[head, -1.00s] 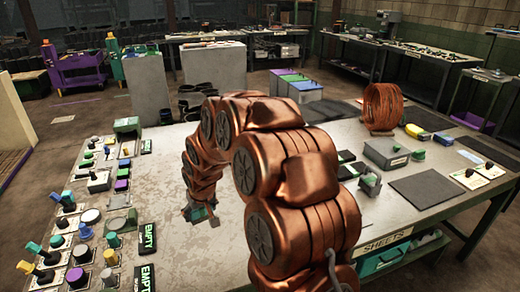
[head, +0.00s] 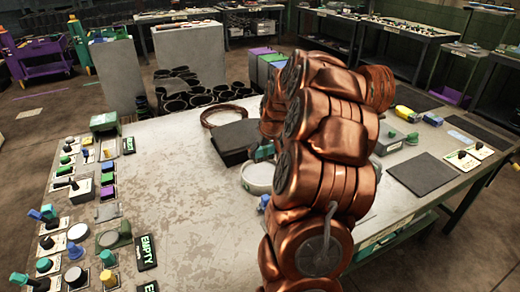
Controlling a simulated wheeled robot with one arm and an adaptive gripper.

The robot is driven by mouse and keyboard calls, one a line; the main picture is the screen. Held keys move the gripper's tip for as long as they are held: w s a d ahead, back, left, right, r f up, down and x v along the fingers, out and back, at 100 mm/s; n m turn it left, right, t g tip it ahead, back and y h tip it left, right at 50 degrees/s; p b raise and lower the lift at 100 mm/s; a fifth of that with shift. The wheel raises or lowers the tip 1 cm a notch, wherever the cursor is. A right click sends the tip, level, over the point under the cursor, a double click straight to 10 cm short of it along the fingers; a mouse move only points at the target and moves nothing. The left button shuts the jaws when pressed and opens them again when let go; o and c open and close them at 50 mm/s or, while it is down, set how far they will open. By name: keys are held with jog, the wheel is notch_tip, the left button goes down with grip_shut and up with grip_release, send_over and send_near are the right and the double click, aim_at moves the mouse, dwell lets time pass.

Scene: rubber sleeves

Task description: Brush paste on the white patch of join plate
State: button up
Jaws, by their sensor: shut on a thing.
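My copper-coloured arm rises through the middle right of the head view and hides what lies behind it. My gripper is hidden behind the arm links, so I cannot see its fingers or what they hold. A shallow pale round dish or pot (head: 257,178) stands on the worktable just left of the arm, partly covered by it. A small teal piece (head: 264,152) shows above it at the arm's edge; I cannot tell what it belongs to. A dark flat block (head: 236,141) lies behind the dish. I cannot make out a join plate, a white patch or a brush.
The worktable (head: 190,190) is mostly bare left of the arm. Knobs and switches (head: 80,215) line its left edge. A copper ring (head: 229,115) lies near the back. Black sleeves (head: 195,98) sit beyond the back edge. A dark mat (head: 424,174) lies at right.

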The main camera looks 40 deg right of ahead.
aim_at(261, 172)
jog(key=shift+f, duration=2.9)
jog(key=shift+a+f+b, duration=0.15)
jog(key=shift+f+b, duration=0.5)
jog(key=shift+b, duration=0.1)
dwell(1.3)
jog(key=shift+r, duration=3.6)
